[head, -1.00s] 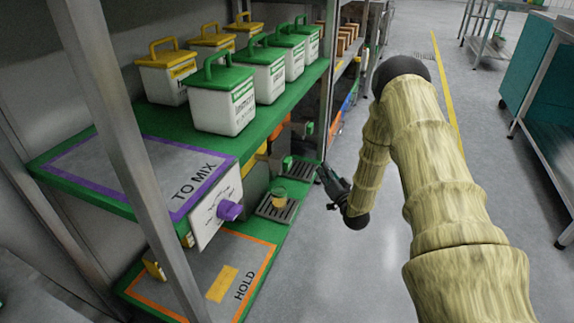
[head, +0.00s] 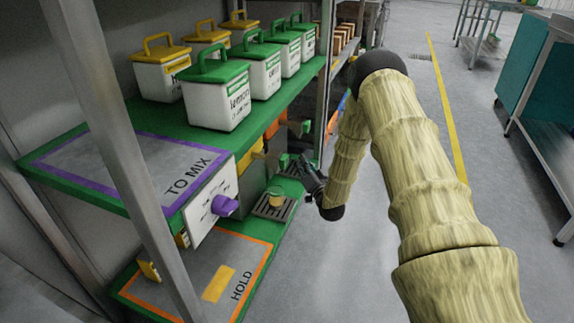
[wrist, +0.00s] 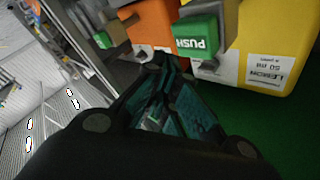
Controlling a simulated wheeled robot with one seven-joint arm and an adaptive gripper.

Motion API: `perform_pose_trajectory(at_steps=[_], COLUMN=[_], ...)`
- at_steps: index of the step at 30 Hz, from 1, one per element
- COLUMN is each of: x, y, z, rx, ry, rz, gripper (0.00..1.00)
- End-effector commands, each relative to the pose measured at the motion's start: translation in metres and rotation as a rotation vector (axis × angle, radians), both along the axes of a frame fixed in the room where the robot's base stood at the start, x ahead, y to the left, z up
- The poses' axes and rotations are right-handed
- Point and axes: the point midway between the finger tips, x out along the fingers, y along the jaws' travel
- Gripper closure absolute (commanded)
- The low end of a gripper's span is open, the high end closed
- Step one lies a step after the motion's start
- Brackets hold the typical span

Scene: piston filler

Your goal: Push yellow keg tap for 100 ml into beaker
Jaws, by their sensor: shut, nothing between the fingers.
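The yellow keg (wrist: 270,40) fills the upper right of the wrist view, with a label reading LEMON, 50 ml. Its green PUSH tap (wrist: 197,38) sticks out at its front. In the head view, the yellow keg (head: 251,154) is partly hidden behind the white dispenser. The beaker (head: 275,197), with a yellowish tint, stands upright on a dark drip tray. My gripper (head: 308,168) is shut and empty, in front of the kegs and above right of the beaker. In the wrist view, its fingertips (wrist: 158,66) point just left of and below the PUSH tap; contact cannot be told.
An orange keg (wrist: 150,25) stands beside the yellow one, with another green tap (wrist: 103,40). A white dispenser with a purple knob (head: 224,205) is nearer. Lidded tubs (head: 217,100) stand on the shelf above. A metal post (head: 135,170) rises at left.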

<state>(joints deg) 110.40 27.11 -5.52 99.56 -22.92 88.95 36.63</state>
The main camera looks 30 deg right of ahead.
Motion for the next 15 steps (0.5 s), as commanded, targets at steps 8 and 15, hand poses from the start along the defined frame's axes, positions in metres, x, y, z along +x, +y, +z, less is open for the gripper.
perform_pose_trajectory(at_steps=[8,15], x=[0.0100,0.0106], y=[0.0086,0.0093], z=[-0.0002,-0.0001], rx=[-0.001,-0.001], ry=[0.001,0.001], rz=[0.000,0.000], gripper=[1.00,1.00])
